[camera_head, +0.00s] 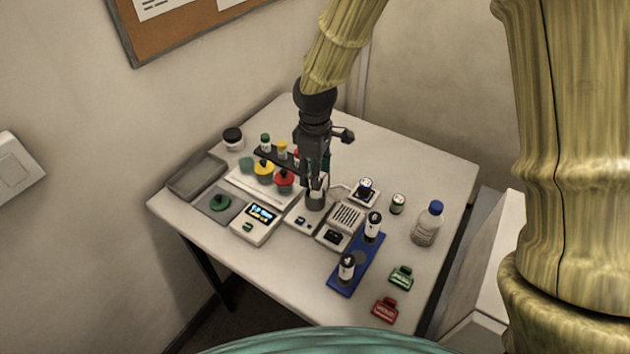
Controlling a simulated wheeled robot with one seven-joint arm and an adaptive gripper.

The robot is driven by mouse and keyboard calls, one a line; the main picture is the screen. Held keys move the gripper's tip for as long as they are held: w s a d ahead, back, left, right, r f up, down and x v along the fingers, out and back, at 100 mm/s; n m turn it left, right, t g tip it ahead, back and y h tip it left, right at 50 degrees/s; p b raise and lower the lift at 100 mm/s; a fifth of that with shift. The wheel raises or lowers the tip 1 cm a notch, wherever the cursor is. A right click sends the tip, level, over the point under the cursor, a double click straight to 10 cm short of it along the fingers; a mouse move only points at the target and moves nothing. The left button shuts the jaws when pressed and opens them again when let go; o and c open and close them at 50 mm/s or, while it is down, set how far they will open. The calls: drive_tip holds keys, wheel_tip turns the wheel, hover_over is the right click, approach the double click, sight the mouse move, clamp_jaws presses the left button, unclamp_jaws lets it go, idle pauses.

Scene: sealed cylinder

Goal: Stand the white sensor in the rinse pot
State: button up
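My gripper (317,182) points down over the middle of the table. Its fingertips are at a small white part, which looks like the white sensor (319,184), just above a dark grey pot (315,203). The fingers hide much of the white part, so I cannot tell whether they are closed on it or whether its lower end is inside the pot. The grey pot stands on a white base unit; I cannot tell whether it is the rinse pot. A thin white cable runs right from near the white part.
Left of my gripper are a dark rack (270,155) with coloured caps, a grey tray (196,176) and a display unit (256,222). Right are a blue rack (342,284) holding white cylinders, a bottle (427,224), and green (401,277) and red (385,310) pieces. The back right tabletop is clear.

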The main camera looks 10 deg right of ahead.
wheel_tip(320, 180, up, 8)
drive_tip(key=b, duration=0.2)
idle(0.3)
